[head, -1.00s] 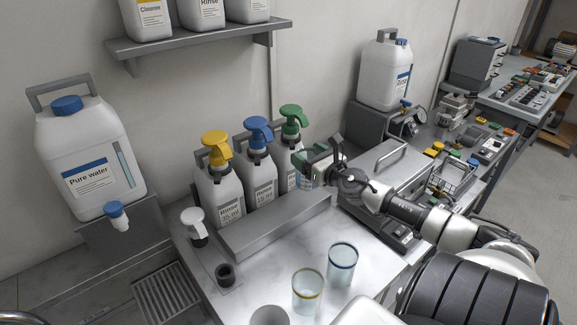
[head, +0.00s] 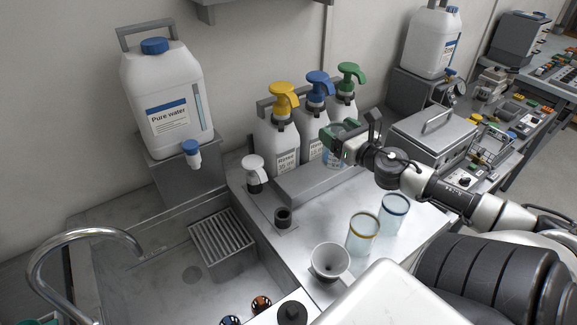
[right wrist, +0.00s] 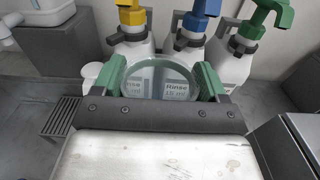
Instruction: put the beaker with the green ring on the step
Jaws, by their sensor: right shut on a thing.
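The beaker with the green ring (right wrist: 161,83) is clear glass, seen from above in the right wrist view between the green fingers. In the head view it (head: 333,158) is partly hidden by my right gripper (head: 347,138). That gripper is shut on the beaker and holds it upright in front of the green-pump bottle. The step (head: 292,186) is a grey metal ledge along the front of the pump bottles. The beaker is over or at the step's right part; I cannot tell whether its base touches. My left gripper is not in view.
Pump bottles with yellow (head: 284,97), blue (head: 320,85) and green (head: 351,76) heads stand behind the step. A yellow-ringed beaker (head: 362,234) and a blue-ringed beaker (head: 392,214) stand on the counter in front. A sink (head: 165,275) lies left; a metal box (head: 435,140) stands right.

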